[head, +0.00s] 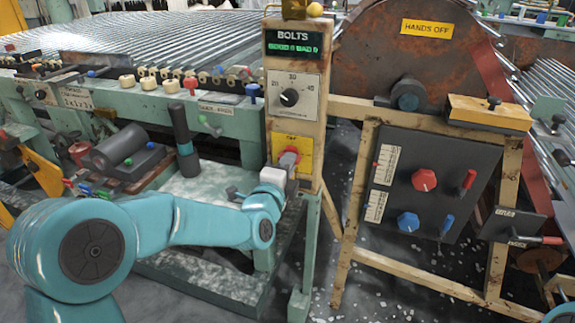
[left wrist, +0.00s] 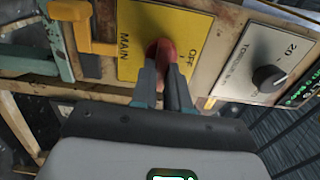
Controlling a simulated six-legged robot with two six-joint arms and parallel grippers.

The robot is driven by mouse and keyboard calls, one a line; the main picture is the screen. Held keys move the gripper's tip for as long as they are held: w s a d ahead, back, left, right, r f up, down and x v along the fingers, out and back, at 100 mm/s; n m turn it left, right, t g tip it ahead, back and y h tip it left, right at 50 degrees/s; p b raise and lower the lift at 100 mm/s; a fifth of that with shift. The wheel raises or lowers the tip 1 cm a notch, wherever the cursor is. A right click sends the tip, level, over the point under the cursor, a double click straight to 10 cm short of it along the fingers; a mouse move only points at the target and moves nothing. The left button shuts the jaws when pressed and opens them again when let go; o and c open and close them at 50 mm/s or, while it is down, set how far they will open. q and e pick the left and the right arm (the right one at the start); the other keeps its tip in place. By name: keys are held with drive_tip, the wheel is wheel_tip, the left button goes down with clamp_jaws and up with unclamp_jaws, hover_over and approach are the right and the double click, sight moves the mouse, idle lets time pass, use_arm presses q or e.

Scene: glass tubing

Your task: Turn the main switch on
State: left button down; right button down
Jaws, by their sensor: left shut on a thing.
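The main switch is a yellow plate (head: 280,145) with a red handle (head: 289,155), low on the rusty post under the dial. My left gripper (head: 288,163) reaches the switch from below in the head view. In the left wrist view its two dark fingers (left wrist: 163,82) are shut on the red handle, one on each side. The fingers hide part of the handle. My right gripper is not in view.
A dial (head: 289,97) and a BOLTS display (head: 292,45) sit above the switch on the same post. A dark panel (head: 436,155) with red and blue knobs stands to the right. A yellow lever (left wrist: 88,45) is beside the plate in the left wrist view.

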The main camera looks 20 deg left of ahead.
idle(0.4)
use_arm(q)
drive_tip(key=c, duration=1.1)
unclamp_jaws()
drive_tip(key=shift+s, duration=0.1)
drive_tip(key=s, duration=0.5)
drive_tip(key=s+b, duration=0.1)
drive_tip(key=s, duration=0.4)
drive_tip(key=s+b, duration=0.1)
drive_tip(key=s, duration=0.5)
drive_tip(key=shift+a, duration=0.3)
drive_tip(key=shift+s, duration=0.1)
